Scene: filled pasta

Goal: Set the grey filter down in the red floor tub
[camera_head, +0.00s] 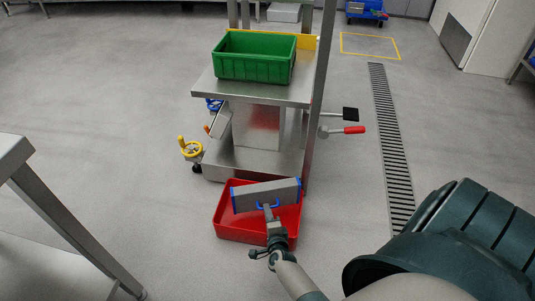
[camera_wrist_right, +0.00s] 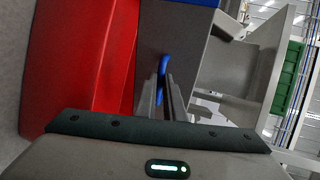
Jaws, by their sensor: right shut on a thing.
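The grey filter (camera_head: 280,190), a long grey block with blue ends and a blue handle, is over the red floor tub (camera_head: 228,231) in the head view. I cannot tell whether it touches the tub floor or rim. My right gripper (camera_head: 268,211) is shut on the filter's blue handle. In the right wrist view the filter (camera_wrist_right: 176,45) stands ahead of the fingers (camera_wrist_right: 164,98), with the blue handle between them. The red tub (camera_wrist_right: 75,60) fills the left of that view. My left gripper is not in view.
A steel cart (camera_head: 205,86) with a green crate (camera_head: 253,68) stands just behind the tub. A steel table (camera_head: 70,220) is at left. The floor right of the tub is clear to the drain (camera_head: 390,140).

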